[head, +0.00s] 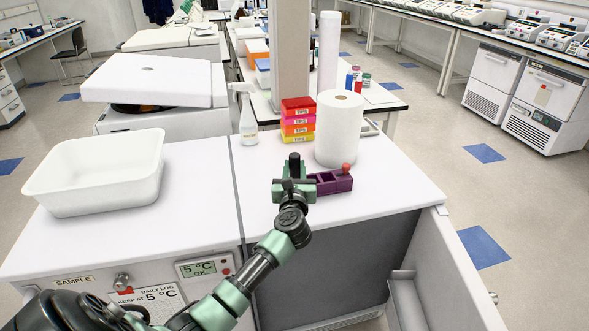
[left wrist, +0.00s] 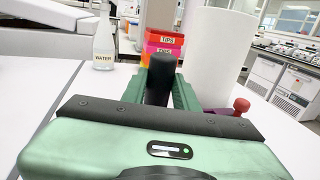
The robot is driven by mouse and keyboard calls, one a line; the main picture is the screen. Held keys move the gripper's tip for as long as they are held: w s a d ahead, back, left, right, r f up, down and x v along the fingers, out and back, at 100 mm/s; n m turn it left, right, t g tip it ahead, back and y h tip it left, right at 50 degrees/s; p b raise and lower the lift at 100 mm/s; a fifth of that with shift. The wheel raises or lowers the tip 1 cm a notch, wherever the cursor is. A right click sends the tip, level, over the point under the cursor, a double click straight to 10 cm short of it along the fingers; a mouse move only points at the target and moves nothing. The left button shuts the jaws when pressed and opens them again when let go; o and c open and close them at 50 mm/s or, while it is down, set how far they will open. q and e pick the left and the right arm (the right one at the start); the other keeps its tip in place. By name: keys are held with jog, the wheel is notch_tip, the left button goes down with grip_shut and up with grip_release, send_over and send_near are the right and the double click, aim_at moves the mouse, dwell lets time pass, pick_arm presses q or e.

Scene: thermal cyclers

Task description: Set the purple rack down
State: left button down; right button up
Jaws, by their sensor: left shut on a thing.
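The purple rack (head: 333,184) is a small block with square compartments, low over or on the white bench top in the head view; I cannot tell whether it touches the surface. A red-capped item (head: 346,169) stands at its right end. My left gripper (head: 295,185) is at the rack's left end, shut on it, and hides that end. In the left wrist view the gripper body covers most of the rack; only a purple part (left wrist: 222,112) and the red cap (left wrist: 241,105) show at the right. My right gripper is not in view.
A white paper roll (head: 339,130) stands just behind the rack, with stacked tip boxes (head: 298,122) and a water spray bottle (head: 247,118) to its left. A white tub (head: 95,172) sits at the left.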

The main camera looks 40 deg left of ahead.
pick_arm(q)
jog(key=shift+f, duration=0.15)
jog(key=c, duration=1.1)
grip_release()
jog(key=shift+d+r, duration=0.1)
jog(key=shift+r, duration=0.1)
jog(key=shift+b+v, duration=0.45)
jog(key=shift+v, duration=5.5)
